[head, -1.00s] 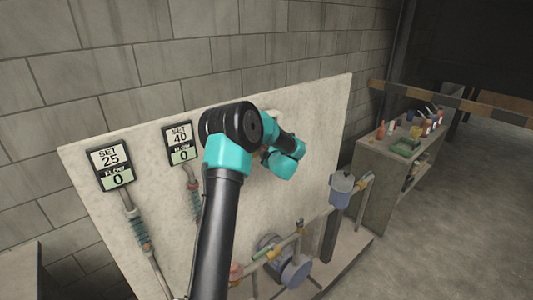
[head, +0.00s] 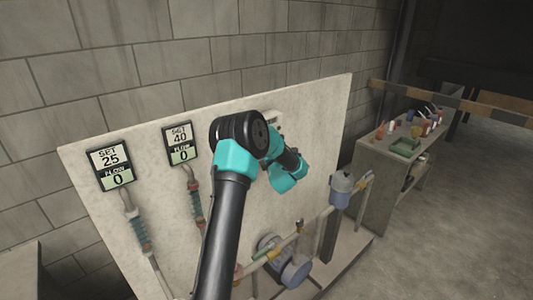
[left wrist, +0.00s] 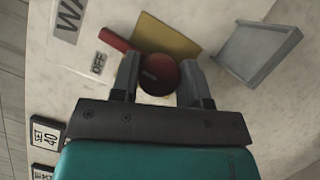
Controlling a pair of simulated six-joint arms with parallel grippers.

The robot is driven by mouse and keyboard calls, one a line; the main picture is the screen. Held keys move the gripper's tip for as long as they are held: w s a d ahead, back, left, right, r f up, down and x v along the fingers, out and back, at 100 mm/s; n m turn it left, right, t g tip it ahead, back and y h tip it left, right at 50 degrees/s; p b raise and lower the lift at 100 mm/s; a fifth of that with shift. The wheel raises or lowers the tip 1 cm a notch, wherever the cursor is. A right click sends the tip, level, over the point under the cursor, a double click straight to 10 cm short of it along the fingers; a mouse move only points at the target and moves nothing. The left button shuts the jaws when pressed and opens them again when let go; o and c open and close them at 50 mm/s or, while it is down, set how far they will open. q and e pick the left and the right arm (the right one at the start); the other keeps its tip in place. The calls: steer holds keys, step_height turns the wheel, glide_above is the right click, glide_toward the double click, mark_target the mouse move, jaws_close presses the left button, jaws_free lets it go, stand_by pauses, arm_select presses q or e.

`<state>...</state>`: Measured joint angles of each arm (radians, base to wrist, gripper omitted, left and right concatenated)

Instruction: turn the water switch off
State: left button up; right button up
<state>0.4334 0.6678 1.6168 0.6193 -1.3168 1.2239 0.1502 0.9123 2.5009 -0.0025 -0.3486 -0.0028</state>
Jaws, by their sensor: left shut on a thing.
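The water switch shows in the left wrist view as a round red knob (left wrist: 160,76) with a red bar (left wrist: 114,39) beyond it, by a yellow plate (left wrist: 167,35). An "OFF" label (left wrist: 98,63) is on the panel left of it. My left gripper (left wrist: 159,69) has one finger on each side of the knob and is shut on it. In the head view my own arm hides the switch and the gripper's fingertips. My right gripper is in neither view.
The pale upright panel (head: 92,165) carries two flow displays, "SET 25" (head: 111,165) and "SET 40" (head: 180,143), both reading 0. Pipes and a blue-grey pump (head: 296,270) are at its lower front. A grey box-like fitting (left wrist: 258,52) is right of the switch.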

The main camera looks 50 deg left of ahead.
arm_select(q)
steer(key=shift+n, duration=0.7)
steer(key=shift+y, duration=0.3)
steer(key=o, duration=0.9)
steer(key=shift+d, duration=0.1)
steer(key=v, duration=1.7)
steer(key=shift+s+d, duration=0.1)
steer(key=shift+s, duration=0.05)
